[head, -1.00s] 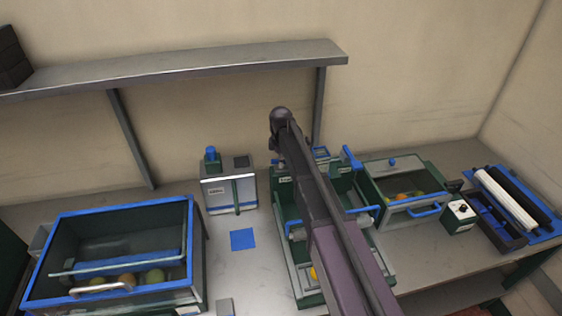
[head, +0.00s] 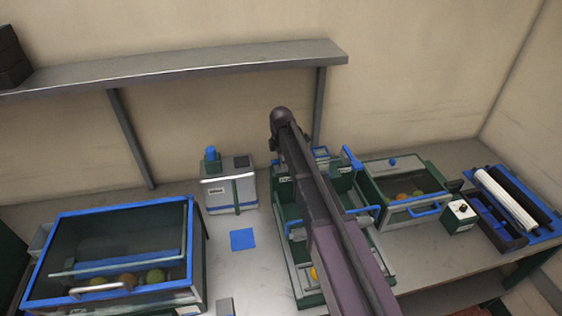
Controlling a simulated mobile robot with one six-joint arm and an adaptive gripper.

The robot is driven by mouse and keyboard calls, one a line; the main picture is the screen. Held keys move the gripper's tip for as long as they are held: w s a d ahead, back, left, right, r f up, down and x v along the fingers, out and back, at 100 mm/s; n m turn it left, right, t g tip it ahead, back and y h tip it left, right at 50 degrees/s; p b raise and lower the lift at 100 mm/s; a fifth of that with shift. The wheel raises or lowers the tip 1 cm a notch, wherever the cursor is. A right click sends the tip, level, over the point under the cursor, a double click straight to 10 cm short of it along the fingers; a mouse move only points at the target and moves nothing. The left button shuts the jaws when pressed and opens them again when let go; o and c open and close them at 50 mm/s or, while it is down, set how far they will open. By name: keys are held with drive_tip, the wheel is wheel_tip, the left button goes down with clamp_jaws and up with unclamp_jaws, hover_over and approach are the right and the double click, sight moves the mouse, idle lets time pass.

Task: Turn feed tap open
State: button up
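My arm (head: 335,235) reaches up from the bottom right, over the green machine in the middle of the bench. The arm hides part of that machine. My gripper does not show; it is probably behind the arm, so its fingers cannot be seen. A blue lever (head: 352,157) stands tilted at the back right of the green machine (head: 301,277). It may be the feed tap, but I cannot tell for sure. A blue-capped knob (head: 211,153) sits on the grey box (head: 216,194) left of the machine.
A blue-rimmed bin (head: 119,212) with several fruits stands at left. A lidded green box (head: 409,211) with fruit, a small control box (head: 459,216) and a roller tray (head: 493,222) are at right. A shelf (head: 190,68) runs above. The bench around the blue square (head: 243,239) is clear.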

drive_tip(key=shift+m, duration=0.3)
idle(0.4)
